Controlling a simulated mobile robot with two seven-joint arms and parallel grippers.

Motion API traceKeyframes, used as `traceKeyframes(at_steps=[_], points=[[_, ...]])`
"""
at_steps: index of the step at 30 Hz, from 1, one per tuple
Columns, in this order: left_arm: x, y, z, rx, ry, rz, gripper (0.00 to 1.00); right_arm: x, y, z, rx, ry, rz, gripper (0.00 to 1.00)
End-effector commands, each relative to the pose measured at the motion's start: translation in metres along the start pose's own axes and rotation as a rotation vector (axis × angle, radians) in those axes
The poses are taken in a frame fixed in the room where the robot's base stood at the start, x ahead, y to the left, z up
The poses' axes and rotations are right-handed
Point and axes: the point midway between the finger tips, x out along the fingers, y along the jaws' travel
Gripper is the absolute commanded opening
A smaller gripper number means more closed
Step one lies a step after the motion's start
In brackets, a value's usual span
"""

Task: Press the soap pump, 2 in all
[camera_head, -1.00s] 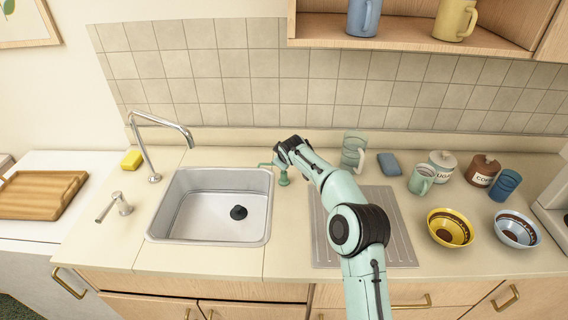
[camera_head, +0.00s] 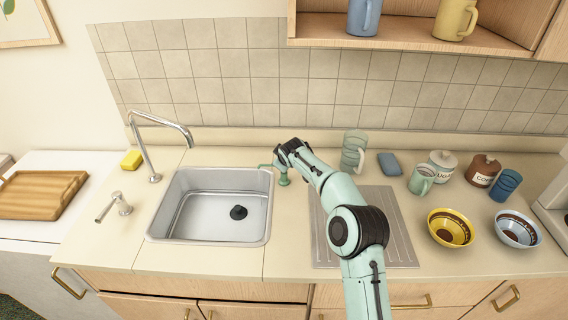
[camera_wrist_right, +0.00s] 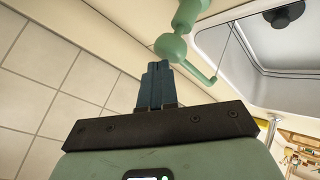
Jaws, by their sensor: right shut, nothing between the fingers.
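The green soap pump (camera_head: 284,180) stands upright on the counter just right of the sink. Its spout points left toward the basin. My right gripper (camera_head: 279,160) is over the pump and its hand hides part of the pump's top. In the right wrist view the shut, empty fingers (camera_wrist_right: 155,68) end right at the rounded pump head (camera_wrist_right: 171,47), with the thin spout beside them. I cannot tell whether the fingertips touch the head. My left gripper is not in view.
The sink (camera_head: 221,189) with a tall faucet (camera_head: 146,150) lies left of the pump. A ribbed drainboard (camera_head: 398,222) is under my arm.

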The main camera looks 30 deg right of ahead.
Motion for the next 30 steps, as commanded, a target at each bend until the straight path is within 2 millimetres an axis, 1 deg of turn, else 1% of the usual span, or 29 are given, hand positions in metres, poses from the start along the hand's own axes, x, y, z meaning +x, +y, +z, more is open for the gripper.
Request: traceKeyframes(at_steps=[30], points=[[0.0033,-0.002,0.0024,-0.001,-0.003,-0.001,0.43,0.0075,-0.0059,0.0061,0.0,-0.004,-0.002,0.0]])
